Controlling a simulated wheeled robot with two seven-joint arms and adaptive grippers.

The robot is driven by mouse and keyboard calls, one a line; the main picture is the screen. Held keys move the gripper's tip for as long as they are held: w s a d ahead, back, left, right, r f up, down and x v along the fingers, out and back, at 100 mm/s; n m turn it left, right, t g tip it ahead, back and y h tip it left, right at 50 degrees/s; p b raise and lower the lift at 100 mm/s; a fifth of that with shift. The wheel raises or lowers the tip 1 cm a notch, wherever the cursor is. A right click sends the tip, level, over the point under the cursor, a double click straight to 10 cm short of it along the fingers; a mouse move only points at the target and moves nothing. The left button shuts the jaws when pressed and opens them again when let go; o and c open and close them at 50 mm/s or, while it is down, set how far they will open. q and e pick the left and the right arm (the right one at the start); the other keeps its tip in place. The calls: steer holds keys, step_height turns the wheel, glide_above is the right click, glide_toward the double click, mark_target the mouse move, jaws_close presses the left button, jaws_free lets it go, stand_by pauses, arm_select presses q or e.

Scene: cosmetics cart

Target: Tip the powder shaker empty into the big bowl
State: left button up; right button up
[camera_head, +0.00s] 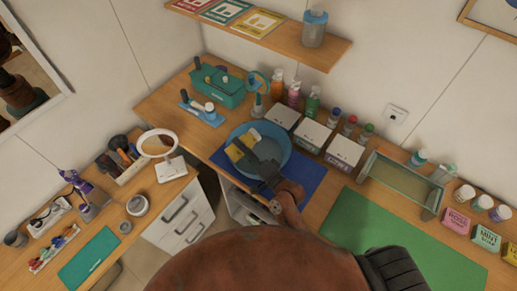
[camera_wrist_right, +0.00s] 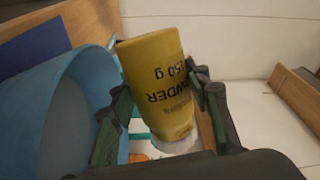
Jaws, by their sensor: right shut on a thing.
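The powder shaker (camera_head: 236,153) is yellow with a white end. My right gripper (camera_head: 246,152) is shut on it and holds it over the left part of the big bowl (camera_head: 279,136), which is blue. The right wrist view shows the shaker (camera_wrist_right: 157,75) between the two fingers (camera_wrist_right: 162,98), its lettering upside down and its white end low in the picture. The bowl's rim (camera_wrist_right: 92,62) is close on the left there. The shaker looks tilted. I cannot see any powder falling, and its opening is hidden. My left gripper is not in view.
The bowl stands on a blue mat (camera_head: 303,181). White boxes (camera_head: 313,134) and several bottles (camera_head: 294,93) stand behind and right of it. A teal caddy (camera_head: 218,88) and a small blue rack (camera_head: 202,114) are behind left.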

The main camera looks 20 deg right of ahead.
mark_target(237, 157)
steer(key=shift+s+a+f+n+b, duration=0.2)
steer(key=shift+a+f+n+b, duration=0.1)
steer(key=shift+a+f+n, duration=0.1)
steer(key=shift+r+n, duration=0.2)
steer(key=shift+n, duration=0.2)
steer(key=r+n+p, duration=0.1)
steer(key=n+p, duration=0.3)
steer(key=shift+d+r+g, duration=0.15)
steer(key=shift+r+g, duration=0.2)
steer(key=shift+g, duration=0.05)
steer(key=shift+n+p, duration=0.6)
steer(key=f+n, duration=0.1)
steer(key=a+f+n+p, duration=0.1)
steer(key=n, duration=0.1)
steer(key=shift+s, duration=0.15)
steer(key=r+n+p, duration=0.1)
steer(key=a+r+n+p, duration=0.1)
steer(key=n+p, duration=0.1)
steer(key=shift+s+a, duration=0.25)
steer(key=shift+s, duration=0.1)
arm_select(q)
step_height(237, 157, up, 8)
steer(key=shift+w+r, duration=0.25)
arm_select(e)
steer(key=shift+s+a+f+n+h, duration=0.1)
steer(key=shift+a+f+n+h, duration=0.15)
steer(key=shift+n, duration=0.35)
steer(key=shift+a+f+n+h, duration=0.1)
steer(key=shift+f+n, duration=0.2)
steer(key=shift+n, duration=0.3)
